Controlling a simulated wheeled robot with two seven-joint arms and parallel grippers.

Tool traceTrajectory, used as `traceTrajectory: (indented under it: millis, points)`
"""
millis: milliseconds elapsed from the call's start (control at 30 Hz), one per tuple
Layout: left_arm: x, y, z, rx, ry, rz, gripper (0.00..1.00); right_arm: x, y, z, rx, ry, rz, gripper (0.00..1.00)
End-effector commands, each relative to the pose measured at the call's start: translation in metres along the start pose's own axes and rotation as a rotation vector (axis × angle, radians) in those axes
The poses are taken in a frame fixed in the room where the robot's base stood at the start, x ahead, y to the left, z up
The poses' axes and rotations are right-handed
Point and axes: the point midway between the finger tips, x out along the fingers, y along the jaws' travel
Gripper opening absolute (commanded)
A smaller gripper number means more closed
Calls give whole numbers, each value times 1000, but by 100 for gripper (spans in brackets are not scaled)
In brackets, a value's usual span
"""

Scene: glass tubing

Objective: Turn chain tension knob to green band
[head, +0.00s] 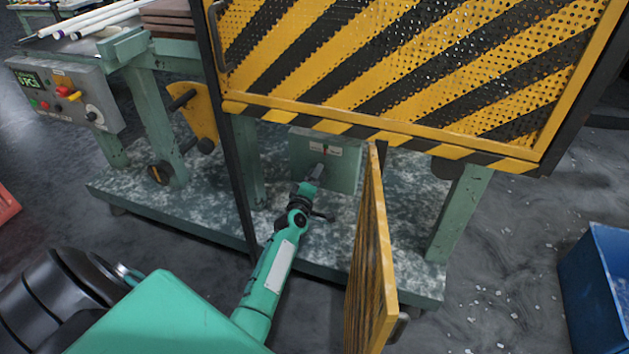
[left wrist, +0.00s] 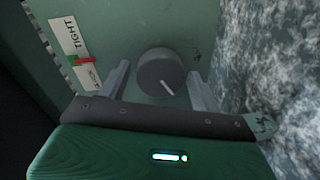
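The chain tension knob (left wrist: 161,71) is a dark grey round knob with a white line on its face in the left wrist view. It sits on a green box (head: 344,172) under the machine. Beside it is a white scale plate (left wrist: 76,42) reading TIGHT at one end, the other end's lettering being hard to read. A red pointer (left wrist: 84,60) lies over the plate, with a small green patch next to it. My left gripper (head: 314,176) faces the box. Its fingers (left wrist: 160,86) are open on either side of the knob, with gaps visible.
A yellow-black perforated guard (head: 400,60) hangs above the box. An open striped door panel (head: 372,260) stands just right of my left arm. A dark post (head: 228,150) is left of it. A control panel (head: 65,95) and blue bin (head: 598,285) stand farther off.

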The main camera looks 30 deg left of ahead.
Motion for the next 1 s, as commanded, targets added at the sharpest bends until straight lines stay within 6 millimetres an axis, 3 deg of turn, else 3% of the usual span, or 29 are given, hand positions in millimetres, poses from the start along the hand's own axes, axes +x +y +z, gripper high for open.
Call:
traceTrajectory:
  millis: [333,467,1000]
  points:
    - [-1,0,1,0,-1,0,72,0,0,0,0,0,0,36]
    - [-11,0,1,1,-2,-2,72,-3,1,1,0,-20,4,36]
    - [-110,0,1,1,-2,-2,72,-28,26,13,15,-215,71,36]
